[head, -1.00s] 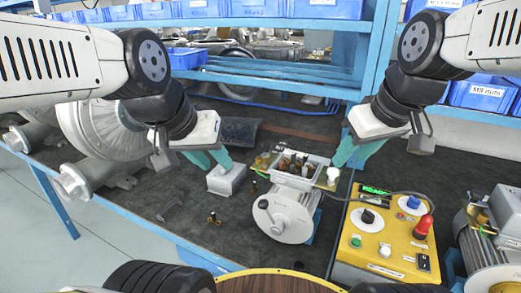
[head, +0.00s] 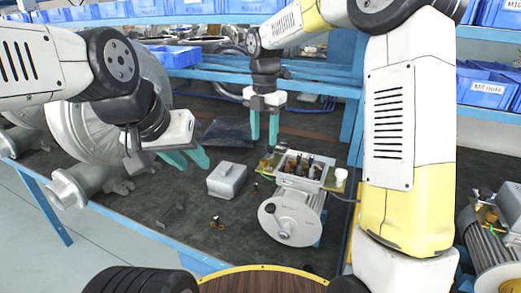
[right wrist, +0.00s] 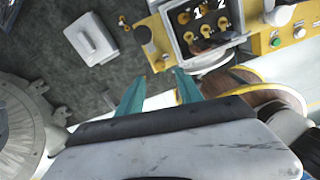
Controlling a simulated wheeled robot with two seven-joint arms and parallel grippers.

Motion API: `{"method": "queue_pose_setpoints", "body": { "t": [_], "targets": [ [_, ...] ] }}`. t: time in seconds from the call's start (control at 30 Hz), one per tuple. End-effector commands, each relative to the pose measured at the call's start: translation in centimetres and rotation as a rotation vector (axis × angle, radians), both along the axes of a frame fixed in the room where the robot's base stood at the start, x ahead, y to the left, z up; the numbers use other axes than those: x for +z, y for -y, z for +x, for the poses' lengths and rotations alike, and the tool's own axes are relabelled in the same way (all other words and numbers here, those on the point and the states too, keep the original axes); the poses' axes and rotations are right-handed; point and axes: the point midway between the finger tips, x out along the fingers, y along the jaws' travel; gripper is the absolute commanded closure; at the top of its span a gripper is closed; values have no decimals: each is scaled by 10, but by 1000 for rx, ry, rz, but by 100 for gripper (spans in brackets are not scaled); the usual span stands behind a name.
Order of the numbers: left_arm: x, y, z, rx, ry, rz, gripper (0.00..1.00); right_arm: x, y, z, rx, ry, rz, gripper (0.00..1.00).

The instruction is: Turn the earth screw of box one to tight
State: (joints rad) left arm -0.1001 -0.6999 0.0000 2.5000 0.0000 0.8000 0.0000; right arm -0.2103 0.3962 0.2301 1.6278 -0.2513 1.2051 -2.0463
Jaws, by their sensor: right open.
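The open grey terminal box (head: 304,182) sits on top of a grey motor (head: 285,218) in the middle of the bench. Brass terminals show inside it, and also in the right wrist view (right wrist: 207,62), where numbers 1 and 2 appear. A brass fitting with green-yellow wire (head: 268,163) is at its left side; I cannot tell whether this is the earth screw. My right gripper (head: 264,142) is open and empty, fingers down, above the bench behind and left of the box; it also shows in the right wrist view (right wrist: 160,76). My left gripper (head: 196,166) is open and empty, farther left.
A grey box lid (head: 227,180) lies left of the motor. Small brass parts (head: 216,222) and a dark bracket (head: 171,214) lie on the bench. A large blower (head: 85,130) stands at the left. Another motor (head: 495,245) is at right.

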Motion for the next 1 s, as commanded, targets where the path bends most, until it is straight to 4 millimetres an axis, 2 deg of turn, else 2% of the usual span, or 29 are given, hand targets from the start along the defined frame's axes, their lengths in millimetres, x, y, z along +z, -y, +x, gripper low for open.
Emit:
{"method": "queue_pose_setpoints", "body": {
  "t": [0.4, 0.5, 0.87, 1.0],
  "targets": [
    [0, 0, 0, 0, 0, 0, 67, -60, -1, -1, 3, -4, 0, 57],
    [0, 0, 0, 0, 0, 0, 67, -70, -1, 0, 3, -1, 1, 57],
    [0, 0, 0, 0, 0, 0, 67, -77, 0, 0, 2, -1, 1, 57],
    [0, 0, 0, 0, 0, 0, 67, -76, 0, 0, 2, -1, 1, 83]
  ]
}}
